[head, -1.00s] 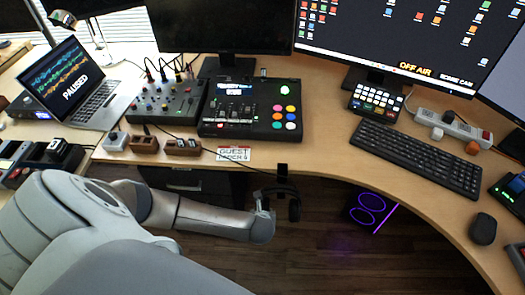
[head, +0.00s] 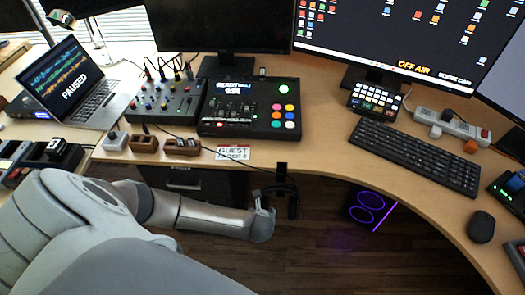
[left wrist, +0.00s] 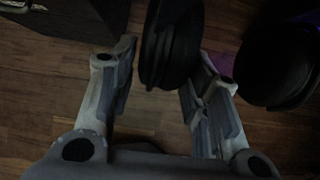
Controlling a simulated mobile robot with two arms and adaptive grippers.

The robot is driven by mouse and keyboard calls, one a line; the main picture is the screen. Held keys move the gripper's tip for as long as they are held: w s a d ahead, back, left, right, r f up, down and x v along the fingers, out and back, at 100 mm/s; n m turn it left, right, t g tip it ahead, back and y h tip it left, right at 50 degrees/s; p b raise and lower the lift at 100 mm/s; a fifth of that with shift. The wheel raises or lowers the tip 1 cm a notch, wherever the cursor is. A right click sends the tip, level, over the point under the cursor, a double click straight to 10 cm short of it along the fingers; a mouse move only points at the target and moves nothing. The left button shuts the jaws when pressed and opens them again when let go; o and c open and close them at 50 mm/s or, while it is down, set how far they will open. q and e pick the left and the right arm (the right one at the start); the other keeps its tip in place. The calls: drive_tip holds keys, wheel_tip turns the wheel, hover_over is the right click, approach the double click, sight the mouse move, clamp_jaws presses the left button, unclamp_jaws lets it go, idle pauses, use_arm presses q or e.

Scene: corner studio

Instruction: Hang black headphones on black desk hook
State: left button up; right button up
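The black desk hook (head: 282,168) sits at the front edge of the wooden desk. The black headphones (head: 293,208) are just below it, over the dark floor. Their contact with the hook is too small and dark to tell. My left gripper (head: 264,200) is beside the headphones, below the desk edge. In the left wrist view, one ear cup (left wrist: 170,45) is between the fingertips of my open left gripper (left wrist: 165,72). A gap shows on the left finger's side; the cup overlaps or nears the right finger. The other ear cup (left wrist: 278,65) is farther right. My right gripper is out of view.
A keyboard (head: 417,157), a mixer (head: 166,101) and a black control panel (head: 250,108) stand on the desk (head: 320,135). A sign (head: 233,152) lies near the edge. A purple-lit computer (head: 371,208) is below. Dark drawers (head: 185,178) are left of the gripper.

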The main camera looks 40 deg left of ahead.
use_arm(q)
drive_tip(key=shift+o, duration=1.1)
drive_tip(key=shift+w, duration=0.1)
